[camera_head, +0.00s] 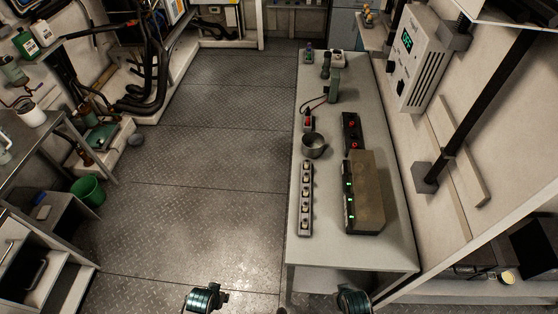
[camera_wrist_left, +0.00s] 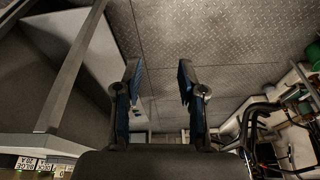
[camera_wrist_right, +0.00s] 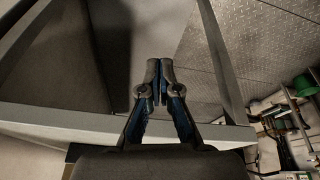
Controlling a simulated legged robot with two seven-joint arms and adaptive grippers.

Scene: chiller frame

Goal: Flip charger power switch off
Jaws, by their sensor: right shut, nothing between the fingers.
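No label in view marks which unit is the charger, and no power switch is clear enough to read. A brown box with a black front and green lights (camera_head: 367,195) sits on the grey bench (camera_head: 395,251). A black unit with red lights (camera_head: 352,133) sits behind it. A white unit with a green display (camera_head: 410,60) hangs on the right wall. My left gripper (camera_wrist_left: 158,78) is open and empty in the left wrist view. My right gripper (camera_wrist_right: 158,80) is shut and empty in the right wrist view, near a bench frame. Both grippers are apart from these units.
A power strip (camera_head: 305,200), a metal cup (camera_head: 313,146) and a small red-topped device (camera_head: 308,122) stand on the bench's left side. A green bucket (camera_head: 89,191) stands at the left. The metal floor (camera_head: 200,150) between is clear.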

